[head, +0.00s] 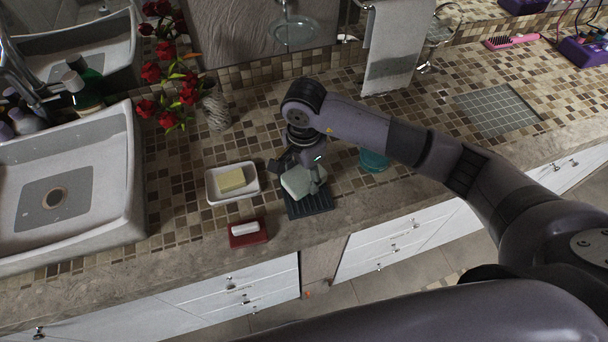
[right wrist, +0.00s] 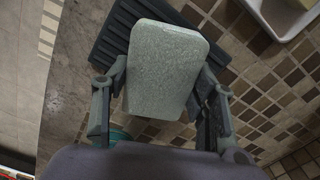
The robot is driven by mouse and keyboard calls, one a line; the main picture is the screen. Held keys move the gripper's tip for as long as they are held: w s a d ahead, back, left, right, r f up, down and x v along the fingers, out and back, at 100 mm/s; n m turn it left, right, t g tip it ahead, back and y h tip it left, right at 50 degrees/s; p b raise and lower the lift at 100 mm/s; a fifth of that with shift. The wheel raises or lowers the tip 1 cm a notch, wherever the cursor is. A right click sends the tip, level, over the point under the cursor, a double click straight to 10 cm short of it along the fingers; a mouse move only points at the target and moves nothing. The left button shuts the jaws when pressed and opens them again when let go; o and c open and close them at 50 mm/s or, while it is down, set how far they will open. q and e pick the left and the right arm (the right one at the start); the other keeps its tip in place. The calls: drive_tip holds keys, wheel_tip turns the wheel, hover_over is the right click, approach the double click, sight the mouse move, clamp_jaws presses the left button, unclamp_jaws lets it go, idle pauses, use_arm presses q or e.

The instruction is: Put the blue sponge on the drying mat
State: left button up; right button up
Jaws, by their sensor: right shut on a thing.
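A pale grey-green sponge-like block (head: 299,181) is held in my right gripper (head: 297,173). It looks more grey-green than blue. In the right wrist view the block (right wrist: 165,68) sits between the two fingers of the gripper (right wrist: 160,90). A black ribbed tray (head: 311,205) lies under and beside the block; it also shows in the right wrist view (right wrist: 112,40). I cannot tell whether the block touches it. A flat grey gridded mat (head: 497,108) lies bare on the counter at the right. My left gripper is out of view.
A white dish (head: 214,196) with a yellow soap bar (head: 231,180) stands left of the tray. A red dish (head: 247,241) holds a white item. A teal round object (head: 374,161) is right of the gripper. A vase of red flowers (head: 217,108) and a sink (head: 122,200) are left.

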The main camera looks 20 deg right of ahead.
drive_tip(key=shift+f, duration=0.95)
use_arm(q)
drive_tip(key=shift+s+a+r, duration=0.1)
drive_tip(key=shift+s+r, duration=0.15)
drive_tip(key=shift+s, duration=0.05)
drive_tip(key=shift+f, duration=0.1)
use_arm(e)
drive_tip(key=o, duration=0.5)
drive_tip(key=shift+f, duration=0.15)
drive_tip(key=o, duration=0.5)
